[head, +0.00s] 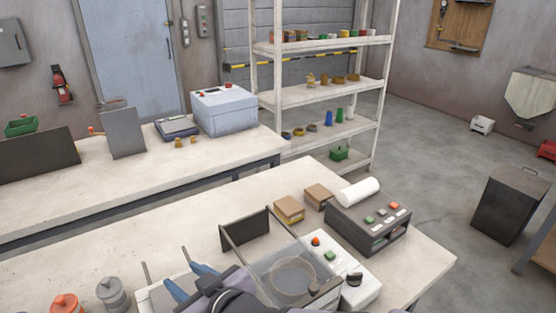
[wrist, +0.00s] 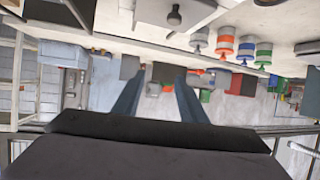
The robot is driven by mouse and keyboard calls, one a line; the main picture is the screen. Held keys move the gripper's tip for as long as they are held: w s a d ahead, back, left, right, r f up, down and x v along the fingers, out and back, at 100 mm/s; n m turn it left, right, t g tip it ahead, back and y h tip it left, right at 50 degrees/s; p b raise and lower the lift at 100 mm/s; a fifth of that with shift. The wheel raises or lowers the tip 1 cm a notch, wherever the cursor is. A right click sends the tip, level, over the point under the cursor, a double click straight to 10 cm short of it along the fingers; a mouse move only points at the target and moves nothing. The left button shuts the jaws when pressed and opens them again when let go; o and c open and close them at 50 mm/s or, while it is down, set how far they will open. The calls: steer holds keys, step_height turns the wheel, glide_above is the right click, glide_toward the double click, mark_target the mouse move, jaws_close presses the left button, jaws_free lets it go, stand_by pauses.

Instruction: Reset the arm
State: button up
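My gripper (head: 190,278) is low in the head view, over the left side of the bagging machine (head: 340,285) on the near bench. Its two blue fingers stand apart with nothing visible between them. In the wrist view my gripper (wrist: 158,78) also shows its fingers spread, with only distant background in the gap. The dark body of my gripper fills the lower part of that view. The machine has a see-through cover with a round opening under it, and red and green buttons. Most of my arm is out of view or cut off by the lower edge.
A dark sealer (head: 370,228) with a white roll (head: 358,192) and small brown boxes (head: 289,208) stand behind the machine. A grey canister (head: 112,293) and an orange one (head: 66,305) are at front left. The bench's middle left (head: 130,245) is clear.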

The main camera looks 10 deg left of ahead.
steer(key=w+d+m+h+p, duration=0.2)
steer(key=w+d+h, duration=0.1)
steer(key=d, duration=0.5)
steer(key=w+d+m+h+p, duration=0.1)
steer(key=w+d+m+h, duration=0.1)
steer(key=d, duration=0.7)
steer(key=w+d+m+h+p, duration=0.2)
steer(key=w+d, duration=0.3)
steer(key=d, duration=0.3)
steer(key=shift+w+d+f+m+h+p, duration=0.2)
steer(key=shift+w+d+m+h+p, duration=0.15)
steer(key=shift+m+h, duration=0.4)
steer(key=s+d+f+m+g+h+b, duration=0.3)
steer(key=s+d+f+m+g+b, duration=0.1)
steer(key=s+d+f, duration=1)
steer(key=s+d+g+b, duration=0.1)
steer(key=g, duration=0.1)
steer(key=shift+s+d+g, duration=0.25)
steer(key=shift+d+g, duration=0.15)
steer(key=shift+f, duration=0.1)
